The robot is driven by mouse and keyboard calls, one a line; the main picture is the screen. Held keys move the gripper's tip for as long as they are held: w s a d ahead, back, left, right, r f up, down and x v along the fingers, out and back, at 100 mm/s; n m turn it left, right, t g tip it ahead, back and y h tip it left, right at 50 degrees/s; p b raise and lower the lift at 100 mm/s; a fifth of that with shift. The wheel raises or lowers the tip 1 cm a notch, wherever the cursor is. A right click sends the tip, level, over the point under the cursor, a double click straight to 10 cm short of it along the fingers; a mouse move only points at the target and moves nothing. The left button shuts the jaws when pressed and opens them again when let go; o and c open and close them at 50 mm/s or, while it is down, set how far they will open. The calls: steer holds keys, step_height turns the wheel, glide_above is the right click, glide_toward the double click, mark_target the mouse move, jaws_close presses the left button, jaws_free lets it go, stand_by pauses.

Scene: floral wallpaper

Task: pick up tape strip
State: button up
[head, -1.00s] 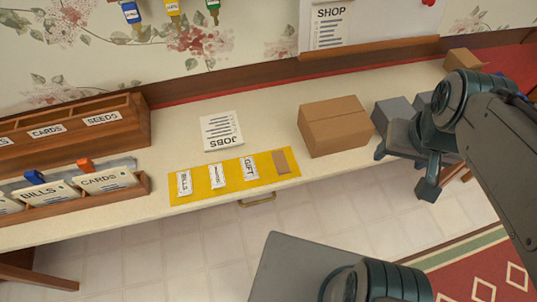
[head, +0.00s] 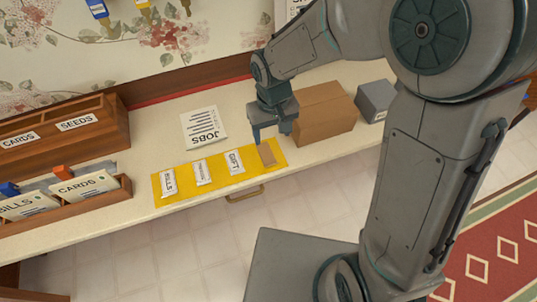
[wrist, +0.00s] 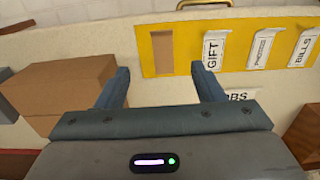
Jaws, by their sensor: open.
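A flat brown strip, which looks like the tape strip (head: 267,154), lies at the right end of a yellow mat (head: 210,188) on the counter. My gripper (head: 272,138) is open and empty, pointing down just above and behind the strip. In the wrist view the strip (wrist: 162,52) lies beyond the gap between the open fingertips (wrist: 163,76), lined up with its middle. The fingers are apart from the strip.
A cardboard box (head: 325,116) stands close right of my gripper. White packets labelled GIFT (head: 235,162) and BILLS (head: 168,182) lie on the mat, with another between. A JOBS sheet (head: 203,128) lies behind; wooden card holders (head: 65,205) stand left.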

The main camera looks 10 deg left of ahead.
glide_above(270, 163)
steer(key=f, duration=0.7)
steer(key=shift+d+f, duration=0.25)
steer(key=shift+s+a+f+p, duration=0.15)
steer(key=shift+f+p, duration=0.45)
steer(key=shift+f, duration=2)
steer(key=c, duration=1.1)
